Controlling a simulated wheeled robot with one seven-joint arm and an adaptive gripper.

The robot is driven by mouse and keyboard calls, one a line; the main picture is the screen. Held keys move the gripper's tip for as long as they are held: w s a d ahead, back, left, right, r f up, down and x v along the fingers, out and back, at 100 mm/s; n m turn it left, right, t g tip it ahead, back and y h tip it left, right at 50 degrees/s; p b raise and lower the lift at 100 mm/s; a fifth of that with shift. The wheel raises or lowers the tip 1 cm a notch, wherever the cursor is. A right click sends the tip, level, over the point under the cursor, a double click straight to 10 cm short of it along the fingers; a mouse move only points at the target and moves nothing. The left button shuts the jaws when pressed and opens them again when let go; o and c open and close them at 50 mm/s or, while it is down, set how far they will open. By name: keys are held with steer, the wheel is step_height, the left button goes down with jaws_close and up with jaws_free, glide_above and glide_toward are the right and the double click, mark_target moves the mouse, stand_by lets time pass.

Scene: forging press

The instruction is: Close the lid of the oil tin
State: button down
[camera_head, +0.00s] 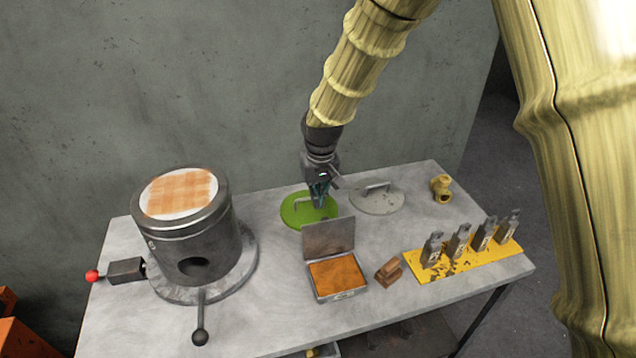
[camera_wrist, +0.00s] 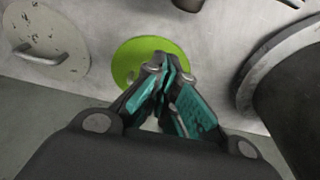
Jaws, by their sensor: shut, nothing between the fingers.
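The oil tin (camera_head: 338,277) is a shallow grey box with an orange-brown filling, on the table in the head view. Its lid (camera_head: 329,237) stands open and upright at the tin's far edge. My gripper (camera_head: 320,200) is shut and empty, behind the lid and above a green round plate (camera_head: 296,211) with a handle. In the wrist view my gripper (camera_wrist: 168,80) has its teal fingertips together over the green plate (camera_wrist: 124,62). Whether the fingers touch the plate is not clear. The tin is not recognisable in the wrist view.
A grey round plate with a handle (camera_head: 378,202) lies right of the green one. A large dark cylinder (camera_head: 190,245) with levers stands at left. A brown block (camera_head: 389,270), a yellow rack (camera_head: 465,260) of metal pieces and a brass fitting (camera_head: 441,188) are at right.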

mark_target(327, 233)
steer(key=s, duration=0.1)
steer(key=s+p, duration=0.1)
steer(key=s+d, duration=0.1)
steer(key=shift+s+f+p, duration=0.25)
steer(key=shift+p, duration=0.15)
steer(key=shift+d, duration=0.1)
steer(key=shift+s+r, duration=0.1)
